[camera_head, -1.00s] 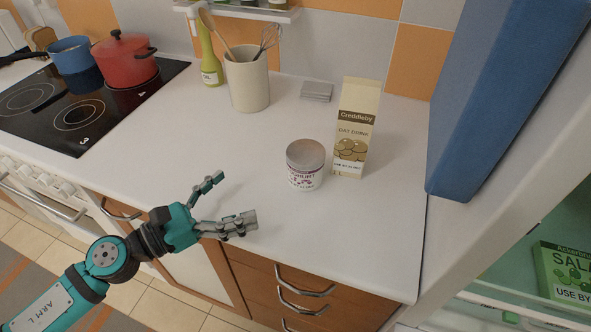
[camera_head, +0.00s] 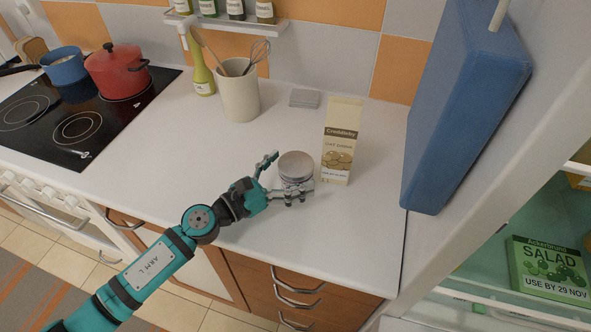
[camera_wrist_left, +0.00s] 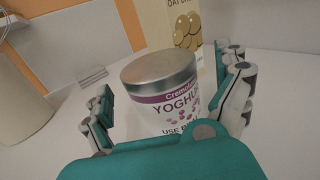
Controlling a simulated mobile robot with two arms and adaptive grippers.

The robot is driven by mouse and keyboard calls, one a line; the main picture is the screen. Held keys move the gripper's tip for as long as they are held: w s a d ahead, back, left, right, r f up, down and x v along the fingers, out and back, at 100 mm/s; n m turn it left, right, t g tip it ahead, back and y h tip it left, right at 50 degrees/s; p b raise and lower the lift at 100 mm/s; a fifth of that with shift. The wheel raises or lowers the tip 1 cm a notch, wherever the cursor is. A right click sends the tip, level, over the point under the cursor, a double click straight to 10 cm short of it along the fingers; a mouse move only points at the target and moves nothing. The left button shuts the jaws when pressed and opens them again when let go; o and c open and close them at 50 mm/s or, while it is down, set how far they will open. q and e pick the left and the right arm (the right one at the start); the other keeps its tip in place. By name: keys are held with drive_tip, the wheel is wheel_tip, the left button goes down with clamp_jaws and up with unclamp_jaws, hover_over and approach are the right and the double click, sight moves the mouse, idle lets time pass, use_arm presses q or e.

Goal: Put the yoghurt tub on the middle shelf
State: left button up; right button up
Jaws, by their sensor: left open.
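The yoghurt tub (camera_head: 296,166), white with a grey lid, stands upright on the white counter. My left gripper (camera_head: 289,177) is open, with one finger on each side of the tub. In the left wrist view the tub (camera_wrist_left: 163,95) stands between the two spread fingers (camera_wrist_left: 168,108), with a gap at its left side; whether the right finger touches it I cannot tell. The fridge stands open at the right, and part of a shelf (camera_head: 478,303) shows there. I cannot tell which shelf is the middle one. My right gripper is not in view.
An oat drink carton (camera_head: 340,143) stands just right of the tub. A utensil pot (camera_head: 240,97) and a green bottle (camera_head: 202,75) stand behind. The blue fridge door (camera_head: 465,110) rises at the right. A salad pack (camera_head: 550,270) is in the fridge. The counter's front is clear.

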use_arm(q)
drive_tip(key=shift+x, duration=1.05)
drive_tip(key=shift+a, duration=0.1)
drive_tip(key=shift+s, duration=0.1)
drive_tip(key=shift+c, duration=0.3)
drive_tip(key=shift+c, duration=1.2)
drive_tip(key=shift+r, duration=0.1)
drive_tip(key=c, duration=1.3)
